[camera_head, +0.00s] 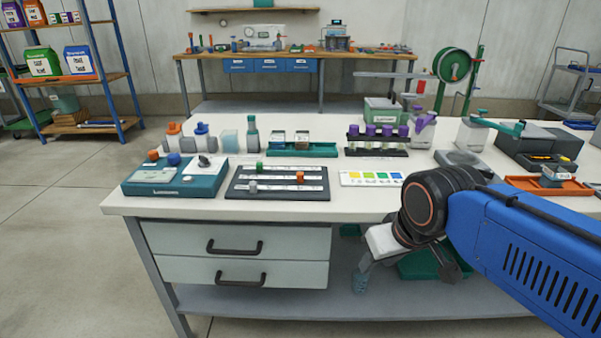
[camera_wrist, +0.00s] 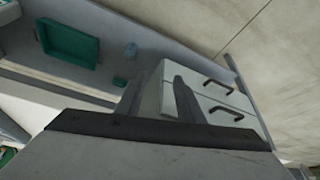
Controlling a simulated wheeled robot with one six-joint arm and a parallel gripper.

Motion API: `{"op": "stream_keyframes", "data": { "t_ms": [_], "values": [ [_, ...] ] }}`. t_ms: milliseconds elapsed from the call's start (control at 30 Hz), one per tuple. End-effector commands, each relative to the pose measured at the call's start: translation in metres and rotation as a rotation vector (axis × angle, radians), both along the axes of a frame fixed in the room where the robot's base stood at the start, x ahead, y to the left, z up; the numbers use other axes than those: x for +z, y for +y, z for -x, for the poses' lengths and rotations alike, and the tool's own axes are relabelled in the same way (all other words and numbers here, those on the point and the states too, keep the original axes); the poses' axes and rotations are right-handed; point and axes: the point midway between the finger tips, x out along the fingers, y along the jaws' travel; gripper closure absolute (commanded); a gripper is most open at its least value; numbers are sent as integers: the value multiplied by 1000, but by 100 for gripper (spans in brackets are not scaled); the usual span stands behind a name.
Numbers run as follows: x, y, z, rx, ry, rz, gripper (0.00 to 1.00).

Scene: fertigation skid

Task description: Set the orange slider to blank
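A dark slider panel (camera_head: 235,192) lies on the bench near its front edge, with three pale labelled strips. The orange slider (camera_head: 300,177) sits on the middle strip, toward its right end. A green slider (camera_head: 259,167) is on the top strip and a light grey slider (camera_head: 252,187) on the bottom strip. The strip labels are too small to read. My gripper hangs right of the panel, in front of the bench and below its top, well apart from the sliders. In the wrist view its two fingers (camera_wrist: 156,95) are apart with nothing between them.
A teal device (camera_head: 172,190) with knobs stands left of the panel. A colour chart (camera_head: 371,179) lies to its right. A teal tray (camera_head: 303,153) and a rack of purple-capped vials (camera_head: 376,151) stand behind. Drawers (camera_head: 235,253) and a lower shelf are under the bench.

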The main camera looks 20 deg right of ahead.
Motion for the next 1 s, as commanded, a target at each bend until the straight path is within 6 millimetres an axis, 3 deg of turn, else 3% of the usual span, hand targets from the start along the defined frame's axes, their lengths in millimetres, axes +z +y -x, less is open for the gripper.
{"op": "stream_keyframes", "data": {
  "t_ms": [133, 267, 600, 1000],
  "values": [
    [18, 2, -14, -10, 19, -8, 66],
    [51, 6, -39, -37, 58, -24, 66],
    [141, 25, -123, -123, 179, -59, 66],
    [216, 58, -226, -231, 319, -72, 66]
  ]
}}
